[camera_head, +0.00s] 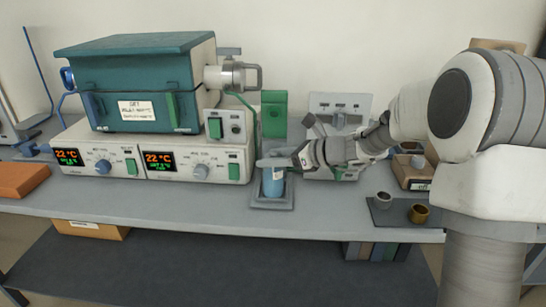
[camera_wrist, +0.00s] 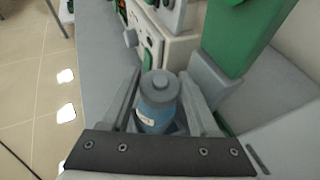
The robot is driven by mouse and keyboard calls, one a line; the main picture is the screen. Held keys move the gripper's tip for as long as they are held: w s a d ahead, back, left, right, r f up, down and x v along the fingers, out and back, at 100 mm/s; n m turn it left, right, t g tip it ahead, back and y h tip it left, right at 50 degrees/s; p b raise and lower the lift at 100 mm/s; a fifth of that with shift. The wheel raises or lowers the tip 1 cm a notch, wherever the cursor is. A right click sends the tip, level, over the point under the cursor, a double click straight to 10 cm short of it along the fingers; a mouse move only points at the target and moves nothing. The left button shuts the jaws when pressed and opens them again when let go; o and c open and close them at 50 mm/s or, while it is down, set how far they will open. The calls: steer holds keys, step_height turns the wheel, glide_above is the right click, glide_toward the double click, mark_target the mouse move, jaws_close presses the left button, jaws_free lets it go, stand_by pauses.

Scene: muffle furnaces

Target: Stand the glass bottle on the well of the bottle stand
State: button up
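The glass bottle (camera_head: 273,183) is blue with a grey cap. It is upright over the grey bottle stand (camera_head: 258,204) in the head view. My gripper (camera_head: 275,164) reaches in from the right at the height of the bottle's upper part.
A teal furnace (camera_head: 135,85) on a control unit (camera_head: 150,160) stands left of the bottle. A green block (camera_head: 273,113) and a grey panelled device (camera_head: 340,108) are behind. Two small crucibles sit on a dark mat (camera_head: 398,213) at right. The bench's front edge (camera_head: 200,220) is close.

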steer(key=o, duration=0.4)
steer(key=p+v, duration=0.5)
steer(key=v, duration=1.2)
steer(key=shift+s+d+r, duration=0.1)
steer(key=shift+d, duration=0.05)
